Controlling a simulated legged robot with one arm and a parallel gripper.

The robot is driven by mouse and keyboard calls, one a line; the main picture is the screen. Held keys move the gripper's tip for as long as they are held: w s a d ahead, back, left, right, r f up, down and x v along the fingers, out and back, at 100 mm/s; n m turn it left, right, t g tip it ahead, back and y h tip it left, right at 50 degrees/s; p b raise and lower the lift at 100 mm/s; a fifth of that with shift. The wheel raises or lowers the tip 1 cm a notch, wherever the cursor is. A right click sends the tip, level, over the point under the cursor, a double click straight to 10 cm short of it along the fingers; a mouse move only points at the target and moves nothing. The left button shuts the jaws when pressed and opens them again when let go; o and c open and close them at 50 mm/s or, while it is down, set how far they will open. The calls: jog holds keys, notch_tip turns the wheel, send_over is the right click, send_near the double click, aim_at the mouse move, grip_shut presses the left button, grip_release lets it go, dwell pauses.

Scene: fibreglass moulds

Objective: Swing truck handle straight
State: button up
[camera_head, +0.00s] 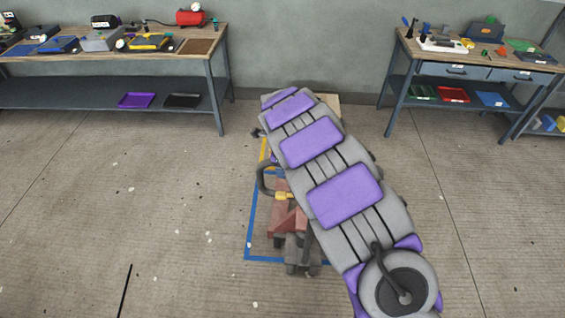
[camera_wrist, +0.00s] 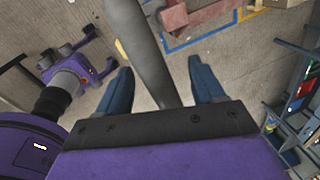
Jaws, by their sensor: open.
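The truck (camera_head: 285,220) is low and red with dark wheels and a yellow part, partly hidden behind my arm. A dark curved loop, which looks like part of its handle (camera_head: 262,181), stands at its left side. In the wrist view a red part of the truck (camera_wrist: 186,14) shows at the top. A thick dark grey bar, apparently the handle's shaft (camera_wrist: 143,45), runs down between the blue fingers of my gripper (camera_wrist: 159,64). The fingers are apart, with space on both sides of the bar. I cannot tell the bar's depth. My gripper is hidden in the head view.
Blue floor tape (camera_head: 252,222) outlines an area around the truck. A workbench with tools (camera_head: 218,75) stands at back left, another with drawers (camera_head: 398,88) at back right. The floor to the left (camera_head: 120,210) is mostly clear, with small pale specks.

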jog(key=shift+d+r, duration=0.15)
jog(key=shift+d, duration=0.2)
jog(key=shift+d+r, duration=0.1)
jog(key=shift+r, duration=0.15)
notch_tip(320, 180, up, 10)
jog(key=s+a+r, duration=0.1)
jog(key=s+a, duration=0.1)
jog(key=s+d+r+n+g+b, duration=0.25)
jog(key=s+d+n+b, duration=0.35)
jog(key=s+d, duration=1.1)
jog(key=s+f+n+b, duration=0.1)
jog(key=s+n, duration=0.3)
jog(key=s, duration=0.4)
jog(key=s+d+f+n+g+b, duration=0.1)
jog(key=s+f+n, duration=0.3)
jog(key=s, duration=0.5)
jog(key=s+d+f+n+b, duration=0.1)
jog(key=s+f+n, duration=0.1)
jog(key=s+n, duration=0.4)
jog(key=s, duration=0.3)
jog(key=shift+d+f+b, duration=0.2)
jog(key=shift+f+b, duration=0.1)
jog(key=shift+b, duration=0.05)
